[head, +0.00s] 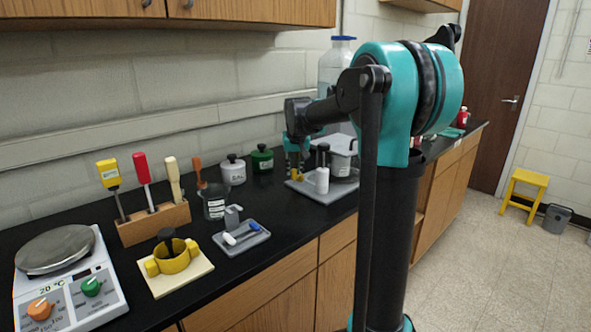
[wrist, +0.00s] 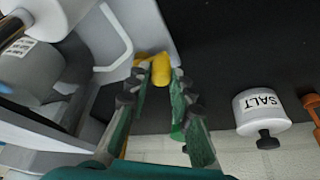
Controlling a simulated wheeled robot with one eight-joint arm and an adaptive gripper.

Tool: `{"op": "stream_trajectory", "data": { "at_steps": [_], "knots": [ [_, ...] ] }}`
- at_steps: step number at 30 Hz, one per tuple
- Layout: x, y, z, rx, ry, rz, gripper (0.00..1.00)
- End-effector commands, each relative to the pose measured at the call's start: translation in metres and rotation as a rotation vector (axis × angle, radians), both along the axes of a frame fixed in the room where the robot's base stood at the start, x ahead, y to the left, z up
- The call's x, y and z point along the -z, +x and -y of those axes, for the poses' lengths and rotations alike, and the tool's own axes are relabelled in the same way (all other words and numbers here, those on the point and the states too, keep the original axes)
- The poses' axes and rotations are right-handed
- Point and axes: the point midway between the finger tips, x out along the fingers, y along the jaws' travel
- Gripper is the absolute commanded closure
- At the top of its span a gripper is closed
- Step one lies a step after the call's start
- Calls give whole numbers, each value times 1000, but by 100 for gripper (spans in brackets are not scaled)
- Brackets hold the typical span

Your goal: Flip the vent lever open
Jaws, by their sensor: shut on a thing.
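The vent lever is a small yellow piece (wrist: 161,69) at the edge of a grey apparatus. It lies between my fingertips in the wrist view, and a yellow bit (head: 297,174) shows below my gripper in the head view. My gripper (wrist: 158,76) is shut on this yellow lever; in the head view my gripper (head: 296,160) is small and partly hidden among the apparatus parts. The apparatus (head: 338,146) stands on a light grey base plate (head: 315,194) with a white cylinder in front. The lever's pivot and exact angle cannot be made out.
A tool rack (head: 153,222), a yellow clamp (head: 172,256), a small tray (head: 241,238) and a scale (head: 67,275) fill the left counter.

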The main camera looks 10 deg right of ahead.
Motion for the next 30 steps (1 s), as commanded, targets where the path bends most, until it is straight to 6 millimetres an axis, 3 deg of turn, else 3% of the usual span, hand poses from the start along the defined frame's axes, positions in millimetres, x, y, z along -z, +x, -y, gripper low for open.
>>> {"op": "stream_trajectory", "data": {
  "at_steps": [10, 11, 15, 25, 30],
  "knots": [
    [0, 1, 0, 18, 0, 1, 100],
    [0, 1, 0, 17, 0, 1, 76],
    [0, 1, 0, 17, 1, 1, 59],
    [-1, 0, -1, 16, 0, 1, 58],
    [-17, -7, -1, 16, 0, 1, 58]
  ]
}}
